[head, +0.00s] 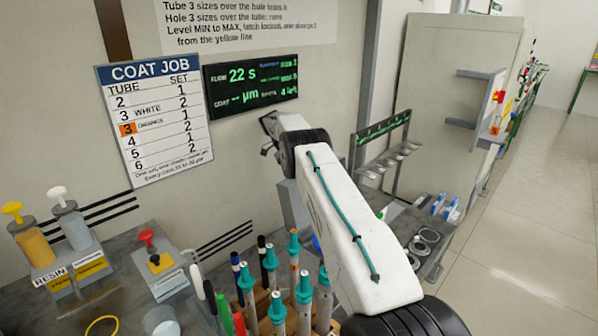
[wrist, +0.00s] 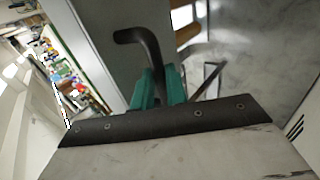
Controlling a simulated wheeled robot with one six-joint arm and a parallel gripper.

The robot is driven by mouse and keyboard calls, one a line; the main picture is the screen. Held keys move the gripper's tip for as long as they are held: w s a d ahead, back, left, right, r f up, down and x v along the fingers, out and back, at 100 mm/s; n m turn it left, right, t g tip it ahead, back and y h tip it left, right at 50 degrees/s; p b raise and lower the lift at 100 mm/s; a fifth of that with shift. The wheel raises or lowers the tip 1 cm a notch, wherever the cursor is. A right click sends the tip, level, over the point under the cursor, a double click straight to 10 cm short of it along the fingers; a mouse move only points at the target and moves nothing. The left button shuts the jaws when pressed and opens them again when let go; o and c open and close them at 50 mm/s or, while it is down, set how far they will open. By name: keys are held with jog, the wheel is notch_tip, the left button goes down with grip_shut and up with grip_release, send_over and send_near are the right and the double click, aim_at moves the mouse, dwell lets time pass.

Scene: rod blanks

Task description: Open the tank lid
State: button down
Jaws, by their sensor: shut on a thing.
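In the wrist view, my gripper (wrist: 159,88) has teal fingers shut on a dark bent handle (wrist: 140,38). The handle rises between the fingers and hooks to the left. A plain grey panel (wrist: 98,30) with a pale edge lies beside the handle. I cannot tell whether it is the tank lid or a tank wall. In the head view, my white arm hides the fingers and the handle. A grey box-like surface (head: 292,208) shows just left of the arm, mostly hidden. I cannot tell how far any lid is open.
A rack of teal-topped tubes (head: 276,306) and pens stands below my arm. Resin syringes (head: 31,240) and a red-knobbed block (head: 155,262) are at left. A wall rack (head: 383,150) is right of the arm. A COAT JOB board (head: 154,125) and a green-lettered display (head: 250,86) are on the wall.

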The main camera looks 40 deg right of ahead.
jog(key=shift+w+a+f, duration=0.1)
jog(key=shift+w+f, duration=0.1)
jog(key=shift+f, duration=0.05)
jog(key=c, duration=1.7)
grip_release()
jog(key=o, duration=0.3)
jog(key=shift+w+a+f, duration=0.1)
jog(key=shift+w+f, duration=0.1)
jog(key=shift+r, duration=0.15)
jog(key=shift+s+r, duration=0.1)
jog(key=shift+r, duration=0.05)
jog(key=s+a+r, duration=0.2)
jog(key=s+a, duration=0.1)
jog(key=s, duration=0.4)
jog(key=s+a+r, duration=0.2)
jog(key=s+a, duration=0.1)
jog(key=s, duration=0.4)
jog(key=shift+s+a+r, duration=0.25)
jog(key=shift+r, duration=0.05)
